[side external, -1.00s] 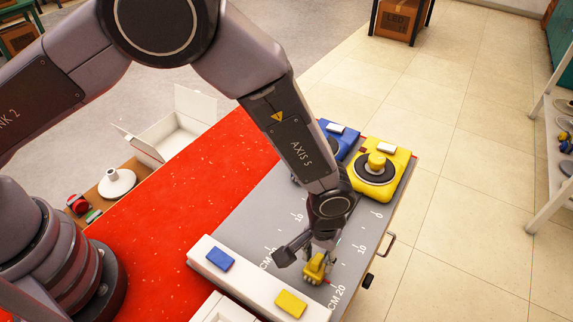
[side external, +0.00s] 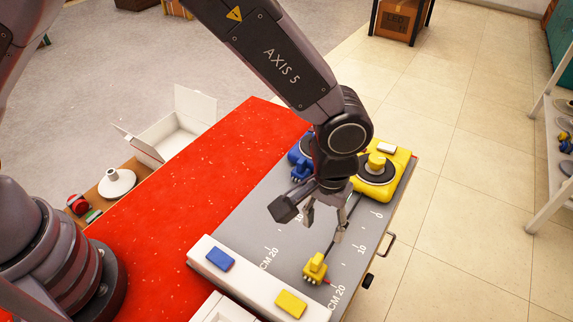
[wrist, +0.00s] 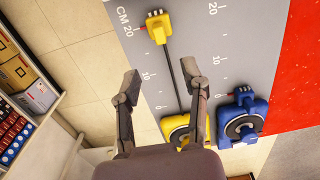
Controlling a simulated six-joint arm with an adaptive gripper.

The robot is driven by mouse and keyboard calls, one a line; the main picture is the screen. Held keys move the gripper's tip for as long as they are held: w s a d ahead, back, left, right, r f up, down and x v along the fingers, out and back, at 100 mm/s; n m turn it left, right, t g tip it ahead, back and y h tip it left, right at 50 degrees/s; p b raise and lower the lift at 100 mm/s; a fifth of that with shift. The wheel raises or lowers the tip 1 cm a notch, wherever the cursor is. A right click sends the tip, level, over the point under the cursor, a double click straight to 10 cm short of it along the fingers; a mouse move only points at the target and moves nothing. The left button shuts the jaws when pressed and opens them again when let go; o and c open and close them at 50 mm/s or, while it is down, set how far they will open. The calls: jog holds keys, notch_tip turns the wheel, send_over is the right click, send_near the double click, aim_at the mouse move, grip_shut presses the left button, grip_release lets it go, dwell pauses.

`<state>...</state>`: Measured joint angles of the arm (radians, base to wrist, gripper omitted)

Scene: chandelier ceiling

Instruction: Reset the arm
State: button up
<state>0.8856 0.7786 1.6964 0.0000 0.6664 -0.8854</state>
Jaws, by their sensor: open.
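My gripper (side external: 321,228) is open and empty above the grey scale board (side external: 262,210). The wrist view shows its two fingers spread (wrist: 164,83). A small yellow hand-shaped piece (side external: 315,268) rests on the board near the 20 mark, apart from my fingers; it also shows in the wrist view (wrist: 158,27). A dark line runs from it to the yellow round-dial unit (side external: 400,160), partly behind my fingers. The blue unit (wrist: 240,120) stands beside it, with a small blue hand-shaped piece (side external: 300,170) close against it near 0.
A white ledge (side external: 240,283) with a blue block (side external: 220,258) and a yellow block (side external: 291,304) lies at the board's near end. The red tabletop (side external: 200,190) is clear. An open white box (side external: 175,135) and a white cone-shaped object (side external: 117,183) stand beyond it.

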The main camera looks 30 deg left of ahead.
jog(key=shift+r, duration=0.5)
jog(key=a+r+t+h, duration=0.1)
jog(key=a+r+t, duration=0.2)
jog(key=a+r, duration=2)
jog(key=s+a+r+t+y, duration=0.1)
jog(key=s+a+t, duration=0.1)
jog(key=s+a, duration=1.1)
jog(key=shift+s+a+r+t, duration=0.2)
jog(key=shift+s+a+t, duration=0.1)
jog(key=shift+s, duration=0.55)
